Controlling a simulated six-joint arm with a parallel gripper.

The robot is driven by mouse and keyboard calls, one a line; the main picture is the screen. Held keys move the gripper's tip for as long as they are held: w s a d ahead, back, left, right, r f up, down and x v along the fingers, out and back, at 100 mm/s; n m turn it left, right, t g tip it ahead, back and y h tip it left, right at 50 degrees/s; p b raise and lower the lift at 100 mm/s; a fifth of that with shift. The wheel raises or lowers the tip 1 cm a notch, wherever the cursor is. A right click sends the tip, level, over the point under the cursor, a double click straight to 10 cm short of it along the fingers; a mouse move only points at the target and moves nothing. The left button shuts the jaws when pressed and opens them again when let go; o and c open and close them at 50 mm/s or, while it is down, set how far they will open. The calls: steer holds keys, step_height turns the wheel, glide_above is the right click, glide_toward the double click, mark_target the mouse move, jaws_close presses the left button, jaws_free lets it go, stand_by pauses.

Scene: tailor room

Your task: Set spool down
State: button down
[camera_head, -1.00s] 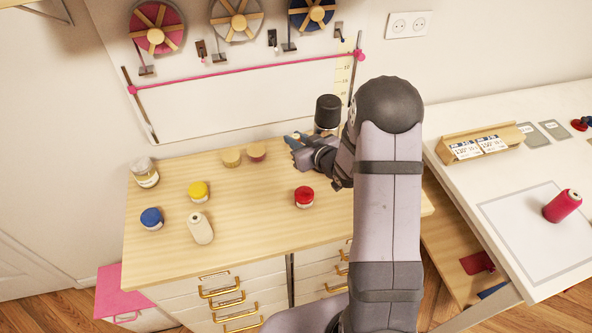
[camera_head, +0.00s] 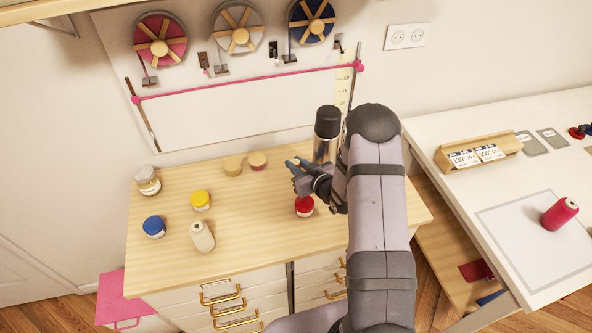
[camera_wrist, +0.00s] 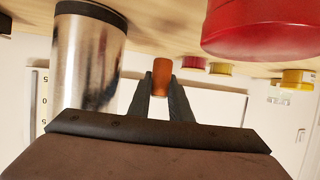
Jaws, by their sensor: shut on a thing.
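My gripper (camera_head: 296,172) is over the right part of the wooden worktop, just above and behind the red-lidded jar (camera_head: 304,207). In the wrist view my gripper (camera_wrist: 161,82) is shut on a small orange-brown spool (camera_wrist: 161,74) at its fingertips. The held spool is not clear in the head view. The gap between it and the worktop (camera_head: 250,225) is hard to judge. The red jar (camera_wrist: 262,30) looms close at the upper right of the wrist view.
A tall silver can with a dark cap (camera_head: 327,124) stands right beside my gripper. A cream spool (camera_head: 201,236), a yellow jar (camera_head: 200,200) and a blue jar (camera_head: 153,226) stand to the left. The worktop's middle is free. A red spool (camera_head: 559,213) is on the right table.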

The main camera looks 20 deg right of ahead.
steer(key=shift+f+p, duration=0.4)
steer(key=shift+f, duration=1.15)
steer(key=shift+f, duration=0.15)
steer(key=c, duration=1.6)
jaws_free()
steer(key=shift+r, duration=0.2)
steer(key=shift+s+d, duration=0.1)
steer(key=shift+s, duration=0.05)
steer(key=b+v, duration=0.3)
steer(key=v, duration=0.8)
steer(key=shift+s+r, duration=0.25)
